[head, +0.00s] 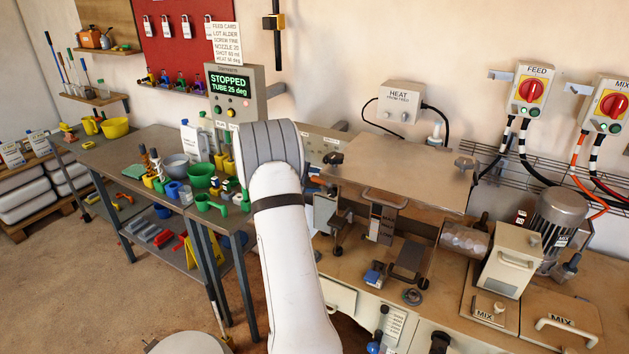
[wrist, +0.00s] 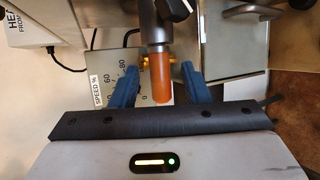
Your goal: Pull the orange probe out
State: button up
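The orange probe (wrist: 161,80) shows in the wrist view as a short orange cylinder, joined at its upper end to a dark grey cylindrical part (wrist: 157,25). A brass-coloured fitting (wrist: 147,62) lies beside and behind it. My gripper (wrist: 160,70) has two blue fingers, one on each side of the probe. A gap shows between each finger and the probe, so the gripper is open. How deep the probe sits between the fingers is hard to tell. In the head view my white arm hides the gripper, and I cannot make out the probe there.
A panel marked "SPEED %" (wrist: 97,92) lies behind the left finger, and a grey metal box (wrist: 225,50) is close on the right. In the head view, a display reads "STOPPED" (head: 228,84). The bench with the MIX machine (head: 510,262) stands to the right.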

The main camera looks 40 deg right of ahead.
grip_shut()
jog(key=shift+w+a+b, duration=0.2)
jog(key=shift+w+b, duration=0.2)
jog(key=shift+w, duration=0.25)
dwell(0.6)
jog(key=shift+w, duration=0.15)
jog(key=w+a, duration=0.1)
jog(key=w, duration=0.5)
jog(key=shift+a+b, duration=0.3)
jog(key=shift+a, duration=0.1)
dwell(0.4)
